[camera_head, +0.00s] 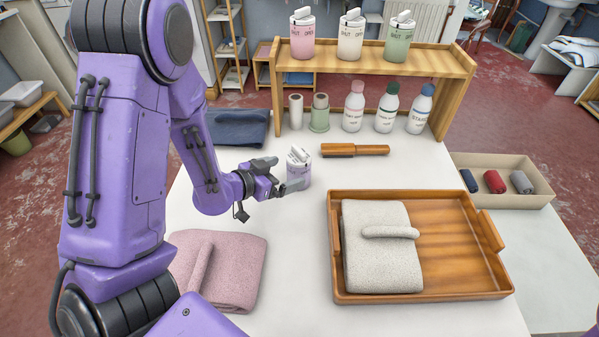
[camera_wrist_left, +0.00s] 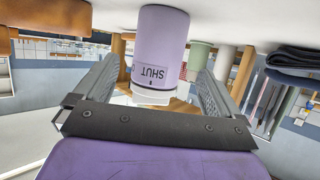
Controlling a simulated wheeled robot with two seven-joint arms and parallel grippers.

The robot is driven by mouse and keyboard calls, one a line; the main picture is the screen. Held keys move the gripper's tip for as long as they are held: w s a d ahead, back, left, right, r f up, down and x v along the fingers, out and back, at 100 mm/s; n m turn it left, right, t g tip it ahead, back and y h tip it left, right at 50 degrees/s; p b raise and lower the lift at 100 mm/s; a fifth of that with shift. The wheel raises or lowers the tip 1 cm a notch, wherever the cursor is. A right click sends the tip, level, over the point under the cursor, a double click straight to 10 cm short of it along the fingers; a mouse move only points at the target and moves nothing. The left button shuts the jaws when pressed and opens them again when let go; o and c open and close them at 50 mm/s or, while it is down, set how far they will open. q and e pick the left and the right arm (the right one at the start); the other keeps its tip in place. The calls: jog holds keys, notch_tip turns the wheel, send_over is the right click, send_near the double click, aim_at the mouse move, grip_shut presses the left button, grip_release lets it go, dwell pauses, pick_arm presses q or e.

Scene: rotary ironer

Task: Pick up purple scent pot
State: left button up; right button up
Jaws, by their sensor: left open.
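The purple scent pot (camera_head: 299,171), with a white lid, stands upright on the white table, left of the brush. My left gripper (camera_head: 285,183) is at the pot, coming in from the left. In the left wrist view, which is upside down, the pot (camera_wrist_left: 161,42) shows the word SHUT. There the open fingers of my left gripper (camera_wrist_left: 165,78) lie one on each side of the pot, with visible gaps. The gripper hides part of the pot's left side in the head view. My right gripper is not in view.
A wooden shelf (camera_head: 375,58) carries pink, white and green pots, with several bottles beneath. A brush (camera_head: 354,150) lies right of the pot. A wooden tray (camera_head: 455,292) holds a grey towel (camera_head: 378,260). A pink towel (camera_head: 232,278) and dark blue cloth (camera_head: 237,128) lie left.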

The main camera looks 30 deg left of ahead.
pick_arm(q)
jog(key=x, duration=0.6)
jog(key=shift+w+d, duration=0.1)
jog(key=shift+d, duration=0.1)
jog(key=shift+r, duration=0.15)
jog(key=c, duration=1.2)
